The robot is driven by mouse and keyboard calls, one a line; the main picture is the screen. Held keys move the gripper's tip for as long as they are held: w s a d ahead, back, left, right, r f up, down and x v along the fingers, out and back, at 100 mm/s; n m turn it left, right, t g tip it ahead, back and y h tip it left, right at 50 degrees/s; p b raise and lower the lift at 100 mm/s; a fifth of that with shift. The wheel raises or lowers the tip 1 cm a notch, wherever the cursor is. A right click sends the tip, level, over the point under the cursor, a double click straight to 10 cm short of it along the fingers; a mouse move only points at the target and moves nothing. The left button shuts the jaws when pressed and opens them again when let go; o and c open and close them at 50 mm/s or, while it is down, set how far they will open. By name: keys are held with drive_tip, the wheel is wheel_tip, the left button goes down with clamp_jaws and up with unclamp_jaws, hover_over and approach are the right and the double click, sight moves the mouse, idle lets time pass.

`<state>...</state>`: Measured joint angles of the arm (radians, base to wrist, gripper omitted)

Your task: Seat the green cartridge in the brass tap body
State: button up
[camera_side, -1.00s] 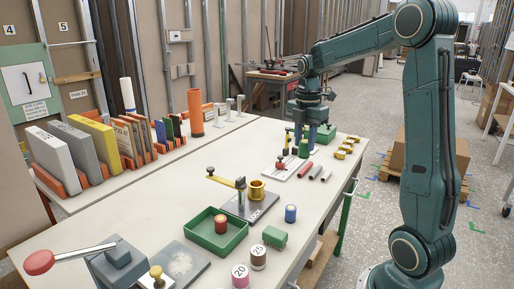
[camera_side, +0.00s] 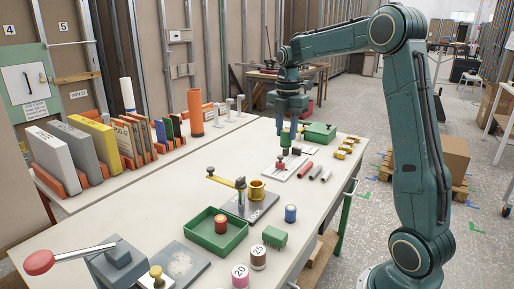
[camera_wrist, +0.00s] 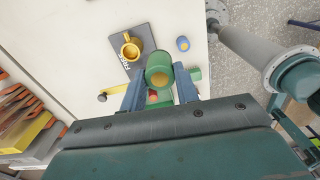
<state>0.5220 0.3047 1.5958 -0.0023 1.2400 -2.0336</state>
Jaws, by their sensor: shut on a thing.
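The green cartridge (camera_wrist: 159,62) sits between the two fingers of my gripper (camera_wrist: 160,76) in the wrist view, its yellowish round end facing the camera. In the side view my gripper (camera_side: 287,128) is shut on the cartridge (camera_side: 285,139) and holds it over the far part of the bench, above a small red thing on a light plate. The brass tap body (camera_side: 256,189) is an open cup on a dark plate, nearer the side camera and apart from the cartridge. It also shows in the wrist view (camera_wrist: 131,49). The cartridge's lower end is hard to make out.
A green tray (camera_side: 228,240) holds a red cartridge (camera_side: 221,224). A blue cartridge (camera_side: 290,213) and a green block (camera_side: 274,237) stand nearby. Red and grey tubes (camera_side: 306,168) and a green box (camera_side: 320,133) lie at the far end.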

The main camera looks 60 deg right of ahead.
drive_tip(key=w+a+r+n, duration=0.2)
drive_tip(key=w+n, duration=0.1)
drive_tip(key=w, duration=0.6)
drive_tip(key=shift+r, duration=0.15)
drive_tip(key=shift+a, duration=0.1)
wheel_tip(320, 180, down, 20)
idle(0.8)
drive_tip(key=shift+f, duration=0.4)
